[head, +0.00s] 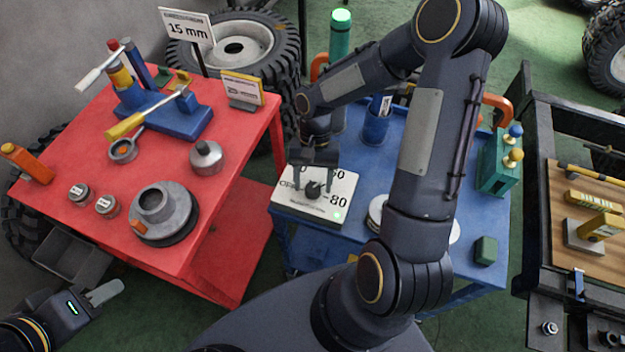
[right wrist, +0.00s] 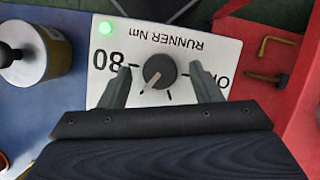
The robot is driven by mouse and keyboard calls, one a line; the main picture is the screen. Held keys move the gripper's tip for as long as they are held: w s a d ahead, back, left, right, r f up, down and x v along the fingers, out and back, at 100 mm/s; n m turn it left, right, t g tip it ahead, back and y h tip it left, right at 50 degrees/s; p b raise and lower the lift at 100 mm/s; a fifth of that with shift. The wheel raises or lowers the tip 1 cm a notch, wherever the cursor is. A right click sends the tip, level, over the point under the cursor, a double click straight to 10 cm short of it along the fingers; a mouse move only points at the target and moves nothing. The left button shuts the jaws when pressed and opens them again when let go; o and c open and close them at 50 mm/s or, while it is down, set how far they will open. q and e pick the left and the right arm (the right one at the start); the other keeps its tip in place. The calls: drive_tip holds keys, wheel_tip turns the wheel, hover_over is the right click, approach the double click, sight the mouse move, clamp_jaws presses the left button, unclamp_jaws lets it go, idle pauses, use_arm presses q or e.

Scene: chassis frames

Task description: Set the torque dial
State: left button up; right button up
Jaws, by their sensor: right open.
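The torque dial is a black round knob (right wrist: 159,71) on a white panel (right wrist: 217,48) lettered "RUNNER Nm" and "80", upside down in the right wrist view. Its pale pointer line aims to the lower left there. A green light (right wrist: 105,27) glows at the panel's corner. The panel (head: 287,203) also shows in the head view, with the knob (head: 312,189) under my right gripper (head: 314,180). My right gripper (right wrist: 160,76) is open, one finger on each side of the knob with visible gaps. My left gripper (head: 104,292) is low at the left, away from the panel; its opening is unclear.
The panel is on a blue cart (head: 375,170) with a blue cup (head: 377,124) and a green block (head: 485,250). A red cart (head: 75,160) on the left carries tools and metal parts. A wooden-topped bench (head: 570,265) stands right. My right arm hides part of the blue cart.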

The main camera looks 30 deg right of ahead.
drive_tip(key=shift+s+f, duration=0.1)
drive_tip(key=shift+f, duration=0.15)
drive_tip(key=c, duration=1)
